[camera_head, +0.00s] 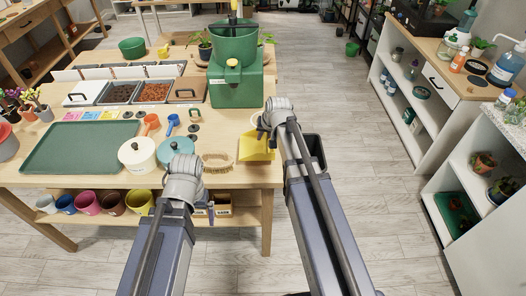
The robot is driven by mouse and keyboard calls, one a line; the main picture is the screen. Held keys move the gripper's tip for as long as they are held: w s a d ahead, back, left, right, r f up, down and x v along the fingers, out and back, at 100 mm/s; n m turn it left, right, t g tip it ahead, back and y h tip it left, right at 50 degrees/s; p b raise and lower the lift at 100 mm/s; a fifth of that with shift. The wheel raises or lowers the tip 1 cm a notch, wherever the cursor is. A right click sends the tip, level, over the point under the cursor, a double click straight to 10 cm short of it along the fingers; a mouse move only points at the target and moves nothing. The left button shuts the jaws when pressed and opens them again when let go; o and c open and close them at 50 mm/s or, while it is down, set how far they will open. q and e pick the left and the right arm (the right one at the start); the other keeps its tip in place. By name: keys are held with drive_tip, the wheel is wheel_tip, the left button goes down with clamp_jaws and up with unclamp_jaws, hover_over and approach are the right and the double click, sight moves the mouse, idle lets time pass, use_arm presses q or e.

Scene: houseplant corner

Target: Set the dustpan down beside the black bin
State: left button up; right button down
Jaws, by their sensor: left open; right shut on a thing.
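The yellow dustpan (257,148) is at the right end of the wooden bench. My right gripper (265,125) is shut on it, partly hidden by its own wrist. I cannot tell whether the dustpan touches the bench top. The black bin (317,150) stands to the right of the bench, mostly hidden behind my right arm. My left gripper (201,206) is open and empty at the bench's front edge, low in front of the shelf; its fingers are hard to make out.
A brush (217,160) lies on the bench left of the dustpan. A teal lidded pot (175,151), a cream pot (137,154) and a green tray (80,146) stand further left. A green machine (235,82) stands behind. The floor (370,150) right of the bin is clear up to the white shelves.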

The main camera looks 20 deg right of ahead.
drive_tip(key=shift+f, duration=0.2)
wheel_tip(320, 180, down, 4)
drive_tip(key=b, duration=0.3)
drive_tip(key=shift+r+b, duration=0.15)
drive_tip(key=shift+b, duration=0.15)
drive_tip(key=shift+f, duration=0.25)
drive_tip(key=c, duration=0.8)
unclamp_jaws()
drive_tip(key=shift+r, duration=0.1)
